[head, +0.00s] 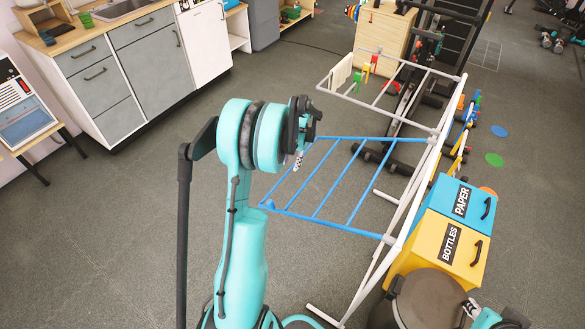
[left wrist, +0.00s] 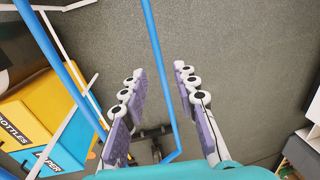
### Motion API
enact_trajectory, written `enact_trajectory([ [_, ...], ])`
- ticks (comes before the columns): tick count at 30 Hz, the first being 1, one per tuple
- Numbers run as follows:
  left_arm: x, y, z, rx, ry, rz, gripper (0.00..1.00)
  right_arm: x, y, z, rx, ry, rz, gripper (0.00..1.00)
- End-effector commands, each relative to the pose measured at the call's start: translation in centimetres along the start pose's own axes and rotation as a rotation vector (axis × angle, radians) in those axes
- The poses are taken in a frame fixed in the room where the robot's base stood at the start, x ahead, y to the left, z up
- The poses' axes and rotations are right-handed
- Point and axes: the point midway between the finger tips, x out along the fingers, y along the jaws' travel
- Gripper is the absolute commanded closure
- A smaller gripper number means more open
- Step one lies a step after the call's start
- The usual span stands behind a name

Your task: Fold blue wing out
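The blue wing (head: 325,222) of a white drying rack (head: 437,134) stretches out to the left from the rack's frame, roughly level. My left gripper (head: 299,160) is over the wing's outer left side and hides part of it. In the left wrist view the left gripper (left wrist: 157,75) is open, its two pale fingers apart. A blue bar (left wrist: 153,40) of the wing runs between the fingers in the picture; whether they touch it, I cannot tell. My right gripper (head: 470,308) shows only in part at the lower right, and its opening is unclear.
A yellow bottles bin (head: 432,238) and a blue paper bin (head: 448,193) stand right of the rack. A white upper wing (head: 350,99) with coloured pegs extends behind. Grey cabinets (head: 115,88) line the back left. The floor between cabinets and rack is clear.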

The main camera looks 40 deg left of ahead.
Motion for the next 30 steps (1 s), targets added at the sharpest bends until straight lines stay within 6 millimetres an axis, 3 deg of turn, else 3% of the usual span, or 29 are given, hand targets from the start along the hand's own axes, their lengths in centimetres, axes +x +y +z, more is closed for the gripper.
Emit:
enact_trajectory([
  [1, 1.1, 0.0, 0.0, -0.001, 0.0, 0.0, 0.71, 0.5, 0.0, 0.3, 0.0, 0.0, 0.0, 0.71],
  [6, 2.6, 0.0, 0.0, 0.0, 0.001, 0.0, 0.71, 0.9, 0.0, 0.7, 0.001, 0.0, 0.0, 0.71],
  [15, 2.8, 0.0, 0.0, 0.0, 0.001, 0.0, 0.71, 0.9, 0.0, 0.7, 0.001, 0.0, -0.001, 0.71],
  [16, 2.8, 0.0, 0.0, 0.0, 0.001, 0.0, 0.73, 0.9, 0.0, 0.7, 0.001, 0.0, -0.001, 0.71],
  [19, 2.8, 0.0, 0.0, 0.0, 0.001, 0.0, 1.0, 0.9, 0.0, 0.7, 0.001, 0.0, -0.001, 0.71],
  [26, 2.7, 0.0, 0.0, 0.0, 0.001, -0.001, 1.0, 0.9, 0.0, 0.6, 0.001, 0.0, -0.001, 0.71],
  [30, 0.9, -0.7, 0.0, 0.001, 0.001, -0.037, 1.0, -0.1, 0.0, -0.1, 0.001, 0.0, -0.001, 0.71],
])
